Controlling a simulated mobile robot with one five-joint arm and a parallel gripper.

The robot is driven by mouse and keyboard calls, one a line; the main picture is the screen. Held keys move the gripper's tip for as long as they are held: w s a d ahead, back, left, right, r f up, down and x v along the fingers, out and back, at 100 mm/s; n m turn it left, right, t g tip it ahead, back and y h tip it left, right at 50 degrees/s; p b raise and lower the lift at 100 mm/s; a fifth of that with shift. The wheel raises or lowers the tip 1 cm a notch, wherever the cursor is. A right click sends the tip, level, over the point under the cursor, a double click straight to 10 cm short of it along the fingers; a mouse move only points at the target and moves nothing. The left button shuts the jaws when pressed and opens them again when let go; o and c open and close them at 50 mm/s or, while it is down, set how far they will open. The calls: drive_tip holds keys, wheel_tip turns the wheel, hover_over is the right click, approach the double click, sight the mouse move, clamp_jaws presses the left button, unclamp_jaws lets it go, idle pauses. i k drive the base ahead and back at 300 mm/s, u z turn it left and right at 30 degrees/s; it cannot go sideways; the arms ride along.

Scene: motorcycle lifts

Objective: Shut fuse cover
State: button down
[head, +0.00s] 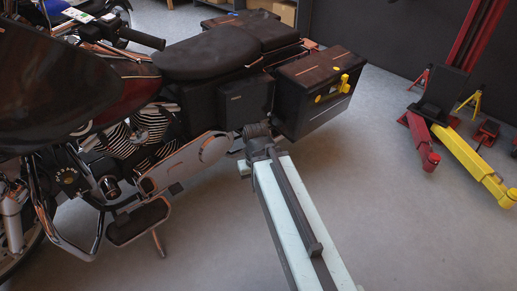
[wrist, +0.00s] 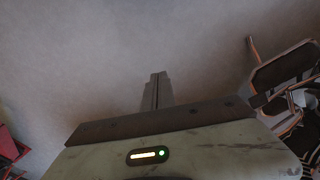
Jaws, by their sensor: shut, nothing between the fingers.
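A motorcycle (head: 205,60) stands on the left in the head view. A dark square side panel (head: 247,106) with a small label sits under its seat. I cannot tell whether this panel is the fuse cover, or whether it is open or shut. My arm reaches from the bottom of the head view to beside the bike, just below this panel. My gripper's fingers are not clear there. In the wrist view my gripper (wrist: 158,76) has its two fingers together and empty, with bare floor beyond them. No fuse cover shows in the wrist view.
A black pannier (head: 312,85) with a yellow latch (head: 338,90) juts out right of the panel. A footboard (head: 138,220) is low on the bike; a footboard (wrist: 285,68) also shows in the wrist view. A yellow and red jack (head: 460,150) stands right. Floor between is clear.

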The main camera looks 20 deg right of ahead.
sight(249, 100)
drive_tip(key=z, duration=0.45)
drive_tip(key=i, duration=0.5)
drive_tip(key=u, duration=1.35)
